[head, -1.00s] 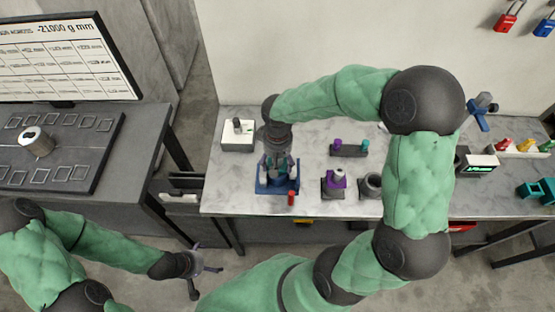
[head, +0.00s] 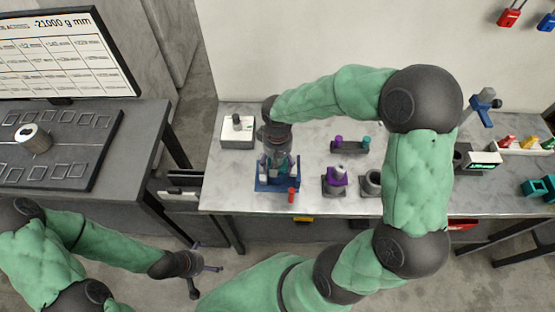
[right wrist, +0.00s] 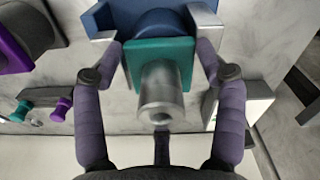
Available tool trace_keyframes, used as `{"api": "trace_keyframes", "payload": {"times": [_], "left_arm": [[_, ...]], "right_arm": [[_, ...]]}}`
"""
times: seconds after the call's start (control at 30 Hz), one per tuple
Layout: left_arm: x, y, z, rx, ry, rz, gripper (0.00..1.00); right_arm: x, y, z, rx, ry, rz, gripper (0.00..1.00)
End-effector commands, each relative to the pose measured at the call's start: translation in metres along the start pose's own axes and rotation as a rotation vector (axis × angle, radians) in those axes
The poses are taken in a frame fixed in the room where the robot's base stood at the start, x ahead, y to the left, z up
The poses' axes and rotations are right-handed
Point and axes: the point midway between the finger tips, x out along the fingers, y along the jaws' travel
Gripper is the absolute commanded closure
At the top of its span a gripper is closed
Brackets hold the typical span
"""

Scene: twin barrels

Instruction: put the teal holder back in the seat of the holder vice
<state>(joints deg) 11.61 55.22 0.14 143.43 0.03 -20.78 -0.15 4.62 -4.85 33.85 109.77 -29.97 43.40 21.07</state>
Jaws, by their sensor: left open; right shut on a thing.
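The blue holder vice (head: 279,186) with grey jaws and a red handle end (head: 291,195) stands at the bench's front left. My right gripper (head: 278,163) points down over it. In the right wrist view my right gripper (right wrist: 160,62) is shut on the teal holder (right wrist: 131,62), one finger on each side. The holder has a square teal flange and a silver cylinder toward the camera. It lines up with the blue vice body (right wrist: 130,12), between the grey jaws; whether it is fully seated is hidden. My left gripper (head: 200,269) is open and empty, low beside the bench.
A stand with a purple holder (head: 337,176) and a grey cup (head: 371,183) are right of the vice. Behind them is a small rack (head: 350,148) with purple and teal knobs. A white box (head: 237,133) stands at the back left. Bare bench lies between.

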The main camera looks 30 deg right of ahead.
Motion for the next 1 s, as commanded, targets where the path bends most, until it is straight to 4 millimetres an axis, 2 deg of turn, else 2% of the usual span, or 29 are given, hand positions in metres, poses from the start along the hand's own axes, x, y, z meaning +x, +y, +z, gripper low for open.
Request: {"api": "trace_keyframes", "payload": {"times": [0.1,0.13,0.2,0.23,0.67,0.77,1.0], "left_arm": [[0.002,-0.001,0.0,0.0,0.0,0.0,0.01],[0.002,-0.001,0.0,0.0,0.0,0.0,0.01],[0.002,-0.001,0.0,0.0,0.0,0.0,0.01],[0.002,-0.001,0.0,0.0,0.0,0.0,0.01],[0.002,-0.001,0.0,0.0,0.0,0.0,0.01],[0.002,-0.001,0.0,0.0,0.0,0.0,0.01],[0.002,-0.001,0.0,0.0,0.0,0.0,0.01]], "right_arm": [[0.002,0.0,-0.001,0.001,0.003,0.0,0.73],[0.002,0.0,-0.001,0.001,0.003,0.0,0.23],[0.002,0.0,-0.001,0.001,0.002,0.0,0.03],[0.002,0.0,-0.001,0.001,0.002,0.0,0.01],[-0.001,0.0,0.0,0.0,-0.001,0.0,0.01],[-0.011,0.0,-0.001,0.001,0.003,0.001,0.01],[-0.057,0.0,-0.001,0.001,0.005,0.0,0.01]]}}
